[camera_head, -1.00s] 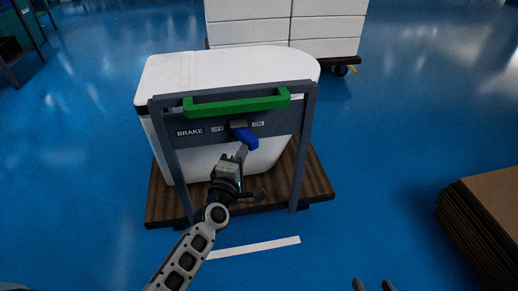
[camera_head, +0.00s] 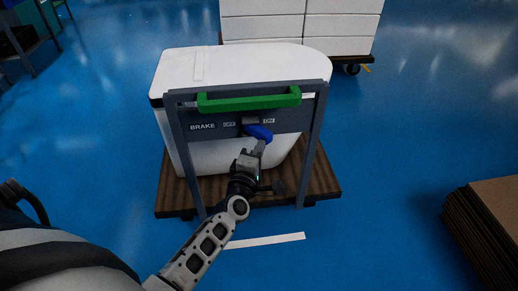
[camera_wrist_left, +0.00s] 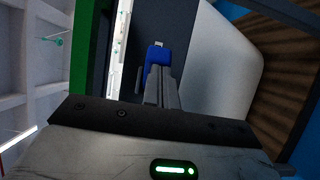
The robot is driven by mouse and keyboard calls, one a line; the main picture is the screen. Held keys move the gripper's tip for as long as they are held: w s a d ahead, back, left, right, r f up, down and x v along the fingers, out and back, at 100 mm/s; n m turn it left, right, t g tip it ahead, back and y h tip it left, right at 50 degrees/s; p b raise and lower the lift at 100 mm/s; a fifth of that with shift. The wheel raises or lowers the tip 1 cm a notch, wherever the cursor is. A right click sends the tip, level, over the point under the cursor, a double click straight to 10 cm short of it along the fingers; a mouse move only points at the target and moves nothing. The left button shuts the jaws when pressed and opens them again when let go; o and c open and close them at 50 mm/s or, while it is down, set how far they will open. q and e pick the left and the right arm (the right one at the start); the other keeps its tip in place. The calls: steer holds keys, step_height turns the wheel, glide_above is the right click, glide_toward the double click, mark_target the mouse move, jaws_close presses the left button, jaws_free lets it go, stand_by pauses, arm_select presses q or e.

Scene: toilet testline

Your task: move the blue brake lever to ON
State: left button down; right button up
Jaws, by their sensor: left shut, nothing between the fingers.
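The blue brake lever (camera_head: 261,133) is on the dark panel of the cart frame, under the green handle (camera_head: 250,102). It points down and right, its tip below the ON label (camera_head: 268,121); the OFF label (camera_head: 229,124) is to its left. My left gripper (camera_head: 260,147) is shut and empty, its fingertips just below the lever and seeming to touch it. In the left wrist view the shut fingers (camera_wrist_left: 158,82) reach up to the blue lever (camera_wrist_left: 157,56) and cover part of it. My right gripper is not in view.
The cart has a wooden base (camera_head: 325,180) and carries a white toilet part (camera_head: 235,65). Stacked white boxes (camera_head: 300,25) stand behind it. A stack of brown sheets (camera_head: 485,225) is at the right. Blue floor is clear between them.

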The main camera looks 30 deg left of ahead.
arm_select(q)
steer(key=shift+w+d+r+h, duration=0.25)
steer(key=shift+w+d+h, duration=0.05)
steer(key=shift+d, duration=0.4)
steer(key=shift+s+f, duration=0.1)
steer(key=shift+s, duration=0.1)
steer(key=s+d, duration=0.2)
steer(key=s, duration=1.3)
steer(key=shift+s+f, duration=0.15)
steer(key=shift+s, duration=0.25)
